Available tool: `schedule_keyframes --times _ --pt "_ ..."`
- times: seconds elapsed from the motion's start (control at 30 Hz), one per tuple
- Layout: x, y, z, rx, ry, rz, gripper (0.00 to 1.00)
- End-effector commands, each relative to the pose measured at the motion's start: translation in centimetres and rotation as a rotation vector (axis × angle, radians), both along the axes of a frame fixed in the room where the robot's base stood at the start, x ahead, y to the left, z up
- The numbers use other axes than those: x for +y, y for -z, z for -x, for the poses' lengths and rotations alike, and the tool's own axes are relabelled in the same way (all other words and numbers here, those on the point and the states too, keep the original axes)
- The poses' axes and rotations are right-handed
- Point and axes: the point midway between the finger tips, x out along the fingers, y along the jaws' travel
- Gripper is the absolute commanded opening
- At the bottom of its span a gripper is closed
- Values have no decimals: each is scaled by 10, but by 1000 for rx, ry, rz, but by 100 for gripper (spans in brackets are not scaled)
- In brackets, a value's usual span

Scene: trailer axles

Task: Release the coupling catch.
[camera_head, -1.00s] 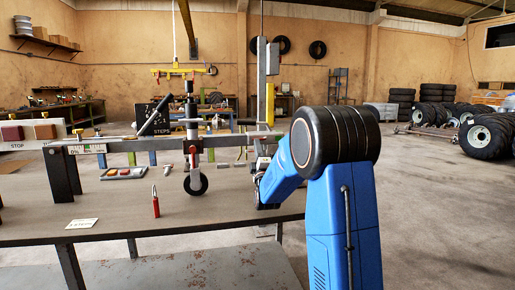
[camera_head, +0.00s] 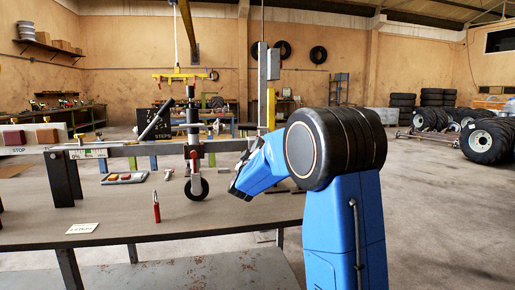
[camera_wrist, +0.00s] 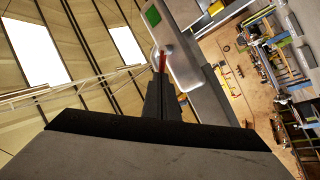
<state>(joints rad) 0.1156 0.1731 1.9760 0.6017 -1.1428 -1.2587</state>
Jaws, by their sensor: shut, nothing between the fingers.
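My gripper (camera_head: 240,188) reaches left over the table's right part, low beside the jockey wheel (camera_head: 196,188). In the wrist view its dark fingers (camera_wrist: 162,85) are together with nothing between them. A slim red-orange piece (camera_wrist: 162,62) shows just beyond the tips; I cannot tell whether they touch. Behind it is a pale grey metal body (camera_wrist: 188,68) with a green square (camera_wrist: 153,15) above it. The grey drawbar (camera_head: 135,150) runs level across the table and its right end is partly hidden by my arm. I cannot clearly make out the catch in the head view.
A STOP panel (camera_head: 30,136) is at left.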

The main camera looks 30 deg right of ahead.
Motion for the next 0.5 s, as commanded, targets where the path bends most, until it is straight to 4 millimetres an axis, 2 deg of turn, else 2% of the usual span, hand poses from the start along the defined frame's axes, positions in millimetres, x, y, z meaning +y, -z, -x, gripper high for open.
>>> schedule_keyframes --times 0.33,0.5 --pt "-5 -15 2 -84 -1 -282 0" --pt "-6 -13 2 -82 0 -285 0"
